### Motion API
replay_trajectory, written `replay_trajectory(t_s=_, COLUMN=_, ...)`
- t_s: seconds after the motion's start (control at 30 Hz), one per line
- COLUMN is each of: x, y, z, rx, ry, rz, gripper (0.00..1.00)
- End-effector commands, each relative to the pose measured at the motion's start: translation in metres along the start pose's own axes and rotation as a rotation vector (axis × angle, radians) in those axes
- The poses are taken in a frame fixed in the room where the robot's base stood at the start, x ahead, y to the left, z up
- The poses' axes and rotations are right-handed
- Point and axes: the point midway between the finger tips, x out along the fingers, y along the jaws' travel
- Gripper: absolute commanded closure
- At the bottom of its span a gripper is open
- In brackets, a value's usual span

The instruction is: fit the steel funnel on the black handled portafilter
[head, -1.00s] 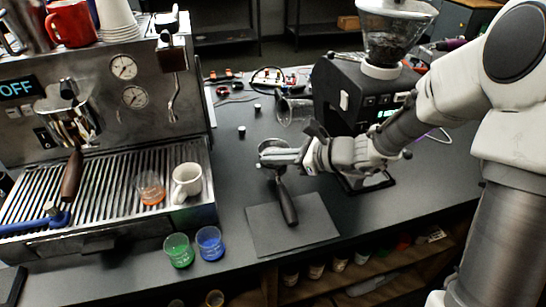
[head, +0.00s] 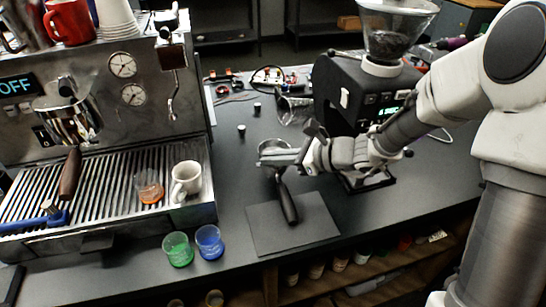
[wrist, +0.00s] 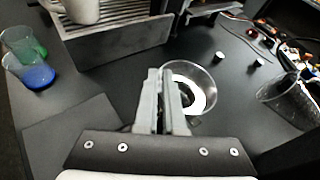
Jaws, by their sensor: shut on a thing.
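The steel funnel (head: 270,146) is a shiny ring at the far end of the black handled portafilter. In the wrist view the funnel (wrist: 207,79) shows as a round rim just past my fingertips. The portafilter's black handle (head: 288,204) points toward the front, over the dark mat. Its basket end is mostly hidden under the funnel and my gripper, so I cannot tell whether the funnel is seated. My gripper (head: 291,156) is shut on the funnel's near rim from the right; its fingers (wrist: 166,92) are close together in the wrist view.
A dark mat (head: 318,228) lies at the counter's front edge. Green (head: 177,249) and blue (head: 209,242) cups stand left of it. The espresso machine (head: 60,125) is at left, the grinder (head: 345,95) behind my arm. A clear glass (head: 293,107) lies behind the funnel.

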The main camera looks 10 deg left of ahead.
Motion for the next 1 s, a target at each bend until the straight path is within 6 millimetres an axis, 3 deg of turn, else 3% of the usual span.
replay_trajectory(t_s=0.03, x=0.0, y=0.0, z=0.0, rx=0.0, ry=0.0, rz=0.0, gripper=1.0)
replay_trajectory(t_s=0.1, x=0.0, y=0.0, z=0.0, rx=0.0, ry=0.0, rz=0.0, gripper=0.81)
replay_trajectory(t_s=0.23, x=0.0, y=0.0, z=0.0, rx=0.0, ry=0.0, rz=0.0, gripper=0.59)
replay_trajectory(t_s=0.53, x=-0.001, y=0.0, z=0.0, rx=0.0, ry=0.0, rz=0.0, gripper=0.59)
replay_trajectory(t_s=0.67, x=-0.011, y=-0.001, z=0.0, rx=-0.001, ry=0.002, rz=-0.002, gripper=0.59)
replay_trajectory(t_s=1.0, x=-0.088, y=-0.002, z=0.002, rx=-0.001, ry=0.001, rz=-0.006, gripper=0.59)
